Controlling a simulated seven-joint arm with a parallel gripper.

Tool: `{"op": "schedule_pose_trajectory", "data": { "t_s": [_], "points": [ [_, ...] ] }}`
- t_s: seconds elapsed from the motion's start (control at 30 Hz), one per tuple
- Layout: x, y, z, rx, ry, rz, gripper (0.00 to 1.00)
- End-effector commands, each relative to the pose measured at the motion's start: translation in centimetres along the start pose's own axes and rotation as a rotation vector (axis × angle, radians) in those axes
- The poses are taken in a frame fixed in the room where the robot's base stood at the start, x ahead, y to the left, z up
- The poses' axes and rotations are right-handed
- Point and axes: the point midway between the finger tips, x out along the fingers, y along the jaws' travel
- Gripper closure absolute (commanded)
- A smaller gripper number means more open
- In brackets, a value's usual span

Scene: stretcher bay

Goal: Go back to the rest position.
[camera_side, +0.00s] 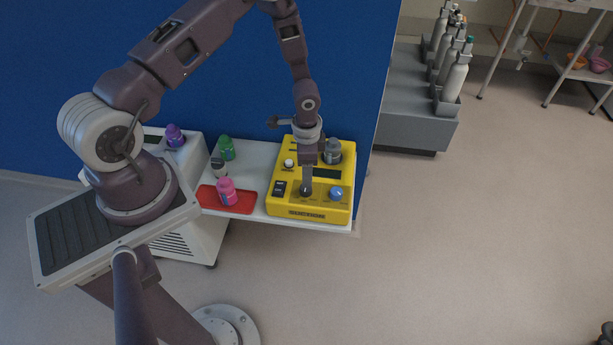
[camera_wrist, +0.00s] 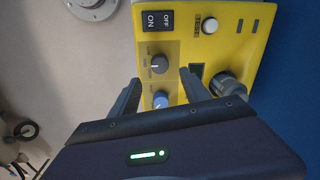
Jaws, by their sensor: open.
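My gripper (camera_side: 306,190) hangs pointing down over the yellow device (camera_side: 287,207) in the side view. The dark knob and the blue knob (camera_wrist: 160,99) of the yellow device (camera_wrist: 225,55) show in the gap between the fingers. I cannot tell whether the fingertips touch the panel. The ON/OFF switch (camera_wrist: 158,20) and a white button (camera_wrist: 210,25) are on the panel. A grey cylindrical part (camera_wrist: 228,84) sits beside the right finger.
A white table (camera_side: 255,160) holds the device and a red mat (camera_side: 208,197) with a pink bottle (camera_side: 227,191). Green (camera_side: 226,147), dark (camera_side: 218,167) and purple (camera_side: 175,136) bottles stand to the left. A blue wall (camera_side: 350,50) is close behind.

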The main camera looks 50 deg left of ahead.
Motion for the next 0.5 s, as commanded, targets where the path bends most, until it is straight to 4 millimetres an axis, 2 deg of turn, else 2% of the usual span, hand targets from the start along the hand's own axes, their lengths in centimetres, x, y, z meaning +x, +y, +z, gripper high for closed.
{"op": "schedule_pose_trajectory", "data": {
  "t_s": [0.23,0.3,0.37,0.47,0.5],
  "points": [
    [-0.1,0.0,0.0,0.0,0.0,0.0,0.45],
    [-1.2,-0.4,-0.2,-0.007,0.002,-0.014,0.45],
    [-4.0,-1.2,-0.8,-0.028,0.008,-0.047,0.45],
    [-12.2,-2.4,-1.5,-0.099,0.028,-0.134,0.45],
    [-16.0,-2.3,-1.3,-0.138,0.04,-0.166,0.45]
  ]
}}
